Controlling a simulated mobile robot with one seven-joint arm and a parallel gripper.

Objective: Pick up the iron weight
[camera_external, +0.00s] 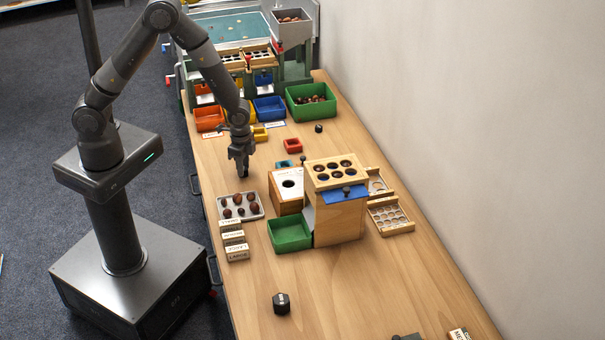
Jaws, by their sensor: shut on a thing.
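My gripper (241,166) points down over the table, behind the metal tray and well away from both black pieces. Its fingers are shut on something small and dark. The fingers hide most of it, so I cannot tell what it is.
A metal tray (262,212) holds several chestnuts. Beside it are labelled blocks (235,239), a green tray (289,234) and a wooden stand (340,222) with a holed top. Coloured bins, including a green one (292,103), stand behind. The front table is mostly clear.

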